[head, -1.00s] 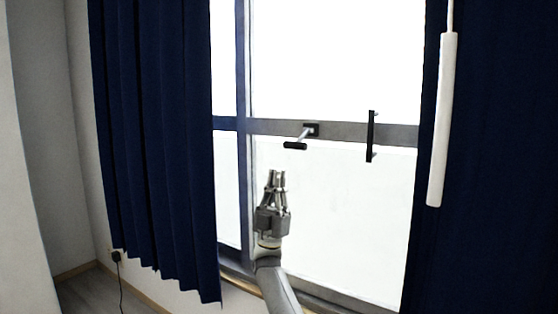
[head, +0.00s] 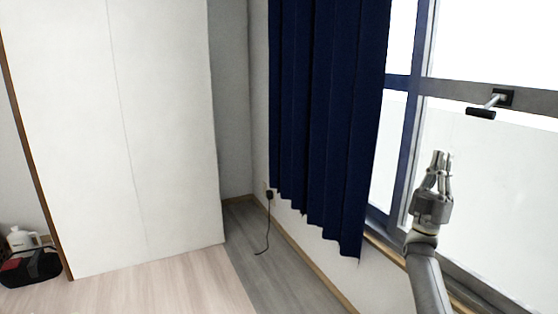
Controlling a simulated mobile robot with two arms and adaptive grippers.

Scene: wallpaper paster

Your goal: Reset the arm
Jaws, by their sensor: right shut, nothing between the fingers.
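My right gripper (head: 441,158) is raised in front of the window at the right of the head view. It points upward, its fingers are together, and it holds nothing. My right arm comes up to it from the bottom edge. The window handle (head: 482,112) is a dark grip on a metal stem, above and to the right of the gripper and apart from it in the picture. My left gripper is not in view.
A dark blue curtain (head: 325,120) hangs left of the window (head: 480,190). A tall white cabinet or panel (head: 120,140) stands at the left. A dark bag (head: 30,268) with a white bottle (head: 22,238) is at far left. A cord (head: 268,225) hangs by the wall. The floor (head: 170,285) between is clear.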

